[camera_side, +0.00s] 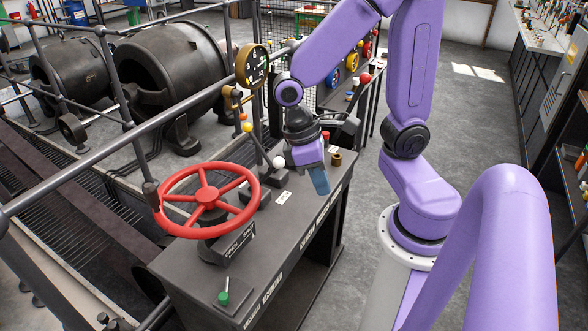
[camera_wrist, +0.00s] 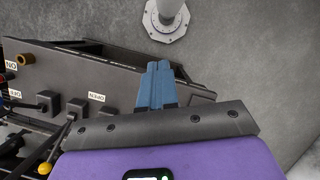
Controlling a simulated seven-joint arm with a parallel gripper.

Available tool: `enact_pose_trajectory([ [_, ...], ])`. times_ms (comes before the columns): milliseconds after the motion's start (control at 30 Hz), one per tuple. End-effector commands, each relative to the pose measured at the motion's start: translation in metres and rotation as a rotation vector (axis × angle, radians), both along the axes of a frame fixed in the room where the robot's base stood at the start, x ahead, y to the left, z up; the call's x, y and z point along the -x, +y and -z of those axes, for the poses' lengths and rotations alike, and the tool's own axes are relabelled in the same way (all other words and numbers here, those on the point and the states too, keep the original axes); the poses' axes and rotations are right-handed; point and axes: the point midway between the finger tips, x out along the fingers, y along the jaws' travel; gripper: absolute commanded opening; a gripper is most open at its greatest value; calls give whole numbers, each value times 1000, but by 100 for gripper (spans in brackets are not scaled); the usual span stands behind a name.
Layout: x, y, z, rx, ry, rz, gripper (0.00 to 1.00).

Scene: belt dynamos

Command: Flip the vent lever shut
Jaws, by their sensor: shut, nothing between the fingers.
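A dark console (camera_side: 185,262) carries several levers with coloured knobs. I cannot tell which is the vent lever, as most label text is too small to read. A green-knobbed lever (camera_side: 223,297) stands at the near end, a white-knobbed lever (camera_side: 279,162) behind the red wheel, and a yellow-knobbed lever (camera_side: 247,127) leans up to the left of it. A yellow knob (camera_wrist: 44,168) also shows at the lower left of the wrist view. My gripper (camera_side: 321,185) is shut and empty, pointing down by the console's right edge. Its blue fingers (camera_wrist: 158,72) are together in the wrist view.
A red handwheel (camera_side: 208,196) stands on the console's near half, left of my gripper. A round gauge (camera_side: 252,66) and a railing (camera_side: 120,152) rise on the far left. A red-knobbed lever (camera_side: 366,78) stands behind. Open floor (camera_side: 465,110) lies at the right.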

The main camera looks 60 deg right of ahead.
Motion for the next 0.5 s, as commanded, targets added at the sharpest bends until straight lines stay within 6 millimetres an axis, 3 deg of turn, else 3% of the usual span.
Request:
enact_pose_trajectory([
  [500, -37, -41, 36, 158, 419, 739, 0],
])
